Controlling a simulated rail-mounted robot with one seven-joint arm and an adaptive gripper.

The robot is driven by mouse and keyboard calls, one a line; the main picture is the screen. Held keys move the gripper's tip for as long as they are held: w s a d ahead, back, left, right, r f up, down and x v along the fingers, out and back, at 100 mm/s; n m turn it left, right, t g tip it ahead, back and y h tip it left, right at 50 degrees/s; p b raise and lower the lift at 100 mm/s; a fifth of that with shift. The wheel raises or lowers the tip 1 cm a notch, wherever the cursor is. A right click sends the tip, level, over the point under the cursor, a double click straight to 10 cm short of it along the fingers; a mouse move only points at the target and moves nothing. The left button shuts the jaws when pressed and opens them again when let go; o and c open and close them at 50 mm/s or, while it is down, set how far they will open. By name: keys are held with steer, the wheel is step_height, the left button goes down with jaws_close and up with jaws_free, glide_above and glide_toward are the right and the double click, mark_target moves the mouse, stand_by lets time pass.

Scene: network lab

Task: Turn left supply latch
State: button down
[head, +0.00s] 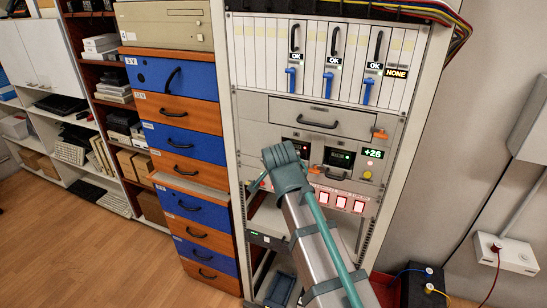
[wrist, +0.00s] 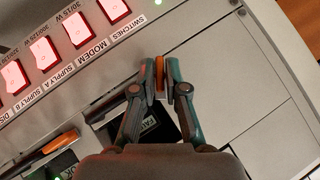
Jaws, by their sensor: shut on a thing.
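The left supply latch (wrist: 160,72) is a small orange piece on the rack front. In the wrist view, my gripper (wrist: 165,85) has its teal fingers shut on it, one finger on each side. The dark supply unit with a FAULT label (wrist: 145,128) sits just behind the fingers, partly hidden by them. In the head view, my gripper (head: 256,184) is at the left part of the rack, beside the left supply's display (head: 303,150); my wrist covers most of the latch there. Another orange latch (wrist: 58,143) shows at the lower left of the wrist view.
A row of lit red switches (wrist: 45,54) lies close to the fingers. The right supply (head: 340,158) has a green display beside a +26 readout (head: 373,153). A drawer (head: 320,118) is above. Blue-and-orange drawers (head: 185,140) stand left of the rack. Floor (head: 90,250) is clear.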

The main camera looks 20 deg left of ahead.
steer(key=shift+a+n+g+h, duration=0.15)
steer(key=shift+n+h, duration=0.5)
steer(key=shift+h, duration=0.55)
steer(key=shift+a+n+g+h, duration=0.15)
steer(key=shift+n+h, duration=0.5)
steer(key=shift+h, duration=0.55)
steer(key=shift+d, duration=0.1)
steer(key=c, duration=1.2)
jaws_free()
steer(key=shift+r, duration=0.1)
steer(key=v, duration=1.2)
steer(key=shift+a, duration=0.2)
